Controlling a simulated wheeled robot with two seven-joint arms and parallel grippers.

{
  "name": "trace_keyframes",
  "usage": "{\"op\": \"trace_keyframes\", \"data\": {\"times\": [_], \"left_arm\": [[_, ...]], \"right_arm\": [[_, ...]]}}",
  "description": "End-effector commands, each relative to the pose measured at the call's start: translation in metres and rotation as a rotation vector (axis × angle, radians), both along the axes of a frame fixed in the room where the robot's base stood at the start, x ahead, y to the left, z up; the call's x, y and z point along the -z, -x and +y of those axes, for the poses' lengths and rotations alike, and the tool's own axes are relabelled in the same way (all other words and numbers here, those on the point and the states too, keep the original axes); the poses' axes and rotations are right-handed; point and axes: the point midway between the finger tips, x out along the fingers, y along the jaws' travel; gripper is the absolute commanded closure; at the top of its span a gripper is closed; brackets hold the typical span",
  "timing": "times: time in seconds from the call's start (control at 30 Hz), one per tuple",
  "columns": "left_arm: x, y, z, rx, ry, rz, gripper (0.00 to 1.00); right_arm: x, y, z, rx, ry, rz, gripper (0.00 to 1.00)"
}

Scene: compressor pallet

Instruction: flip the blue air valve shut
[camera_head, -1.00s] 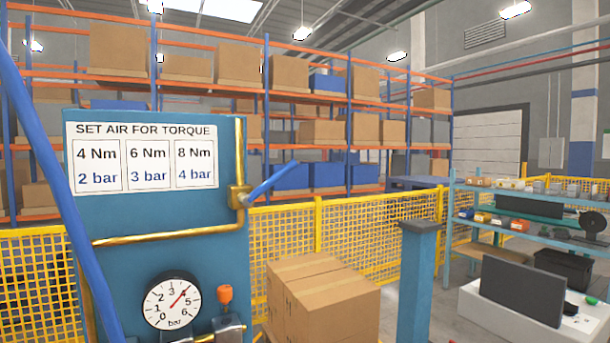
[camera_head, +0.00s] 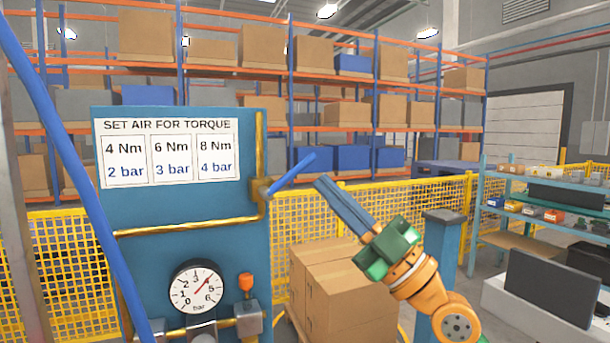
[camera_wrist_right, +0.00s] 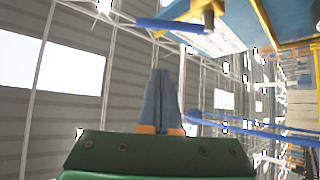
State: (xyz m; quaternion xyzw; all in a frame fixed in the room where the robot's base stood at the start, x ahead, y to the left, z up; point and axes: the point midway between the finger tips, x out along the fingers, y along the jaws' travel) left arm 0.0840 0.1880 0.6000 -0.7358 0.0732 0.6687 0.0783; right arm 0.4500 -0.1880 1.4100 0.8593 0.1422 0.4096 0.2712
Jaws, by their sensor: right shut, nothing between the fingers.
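The blue air valve handle (camera_head: 293,173) sticks out up and to the right from a brass valve body (camera_head: 262,189) on the right edge of the blue panel (camera_head: 190,215). My right gripper (camera_head: 322,182) is shut and empty, its tips just right of and slightly below the handle's free end in the head view. In the right wrist view the shut fingers (camera_wrist_right: 161,76) point up, and the blue handle (camera_wrist_right: 170,25) lies across beyond their tips. A gap shows between tips and handle there. My left gripper is out of view.
A pressure gauge (camera_head: 196,287) and an orange knob (camera_head: 246,283) sit low on the panel. A blue tube (camera_head: 75,170) runs diagonally across the left. Cardboard boxes (camera_head: 340,290), a blue post (camera_head: 443,245) and yellow fencing (camera_head: 400,203) stand behind my right arm.

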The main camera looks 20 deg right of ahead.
Motion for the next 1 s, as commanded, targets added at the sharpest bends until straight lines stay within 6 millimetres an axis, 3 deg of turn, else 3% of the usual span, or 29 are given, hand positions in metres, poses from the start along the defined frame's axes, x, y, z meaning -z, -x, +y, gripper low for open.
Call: {"op": "trace_keyframes", "data": {"times": [0.2, 0.43, 0.5, 0.57, 1.0], "left_arm": [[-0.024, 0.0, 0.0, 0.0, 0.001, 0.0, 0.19], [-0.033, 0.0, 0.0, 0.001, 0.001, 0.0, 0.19], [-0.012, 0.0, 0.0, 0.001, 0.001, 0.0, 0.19], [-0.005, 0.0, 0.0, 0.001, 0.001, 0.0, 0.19], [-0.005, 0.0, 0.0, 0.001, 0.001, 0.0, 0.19]], "right_arm": [[-0.033, -0.027, 0.02, -0.003, -0.005, 0.001, 1.0], [-0.061, -0.059, 0.044, -0.005, -0.007, 0.002, 1.0], [-0.038, -0.063, 0.036, -0.001, -0.008, 0.008, 1.0], [-0.031, -0.064, 0.031, -0.004, -0.009, 0.005, 1.0], [-0.024, -0.068, 0.02, -0.001, -0.004, 0.004, 1.0]]}}
